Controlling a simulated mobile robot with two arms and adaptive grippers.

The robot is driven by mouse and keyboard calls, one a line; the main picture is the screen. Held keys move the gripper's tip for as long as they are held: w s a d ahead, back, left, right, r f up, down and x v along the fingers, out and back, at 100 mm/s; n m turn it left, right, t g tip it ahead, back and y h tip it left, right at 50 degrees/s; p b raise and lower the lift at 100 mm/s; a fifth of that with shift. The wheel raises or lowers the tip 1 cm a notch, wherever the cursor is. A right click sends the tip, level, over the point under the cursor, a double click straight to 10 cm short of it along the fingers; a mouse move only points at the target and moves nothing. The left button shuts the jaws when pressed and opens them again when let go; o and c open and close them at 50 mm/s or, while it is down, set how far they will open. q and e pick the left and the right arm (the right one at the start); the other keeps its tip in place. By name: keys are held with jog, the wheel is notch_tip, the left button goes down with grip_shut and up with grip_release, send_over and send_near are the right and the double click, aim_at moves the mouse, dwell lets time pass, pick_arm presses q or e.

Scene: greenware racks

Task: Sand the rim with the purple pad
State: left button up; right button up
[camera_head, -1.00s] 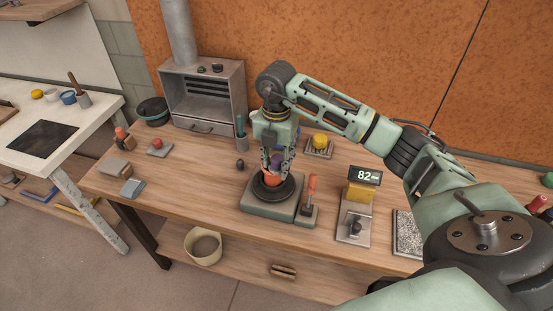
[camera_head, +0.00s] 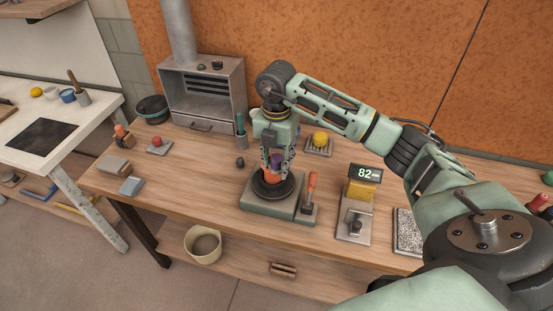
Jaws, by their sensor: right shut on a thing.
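My right gripper (camera_head: 274,160) points straight down over the round dark wheel (camera_head: 272,190) on its grey-green base. It is shut on the purple pad (camera_head: 276,161), of which only a small part shows between the fingers. An orange-red pot (camera_head: 271,176) stands on the wheel directly below the pad. The fingers hide much of the pot, and I cannot tell whether the pad touches its rim. My left gripper is not in view.
A lever with an orange handle (camera_head: 312,188) stands just right of the wheel. Further right is a gauge reading 82 (camera_head: 365,174). A grey kiln-like box (camera_head: 203,95) stands at the back. A beige bucket (camera_head: 203,245) is on the lower shelf.

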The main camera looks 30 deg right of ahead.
jog(key=shift+s+f, duration=0.1)
jog(key=shift+f, duration=0.15)
dwell(0.5)
jog(key=shift+r, duration=0.1)
dwell(0.7)
jog(key=shift+b, duration=0.4)
dwell(1.6)
dwell(0.7)
jog(key=shift+r+p, duration=2.45)
jog(key=shift+r, duration=1.1)
jog(key=shift+f, duration=0.1)
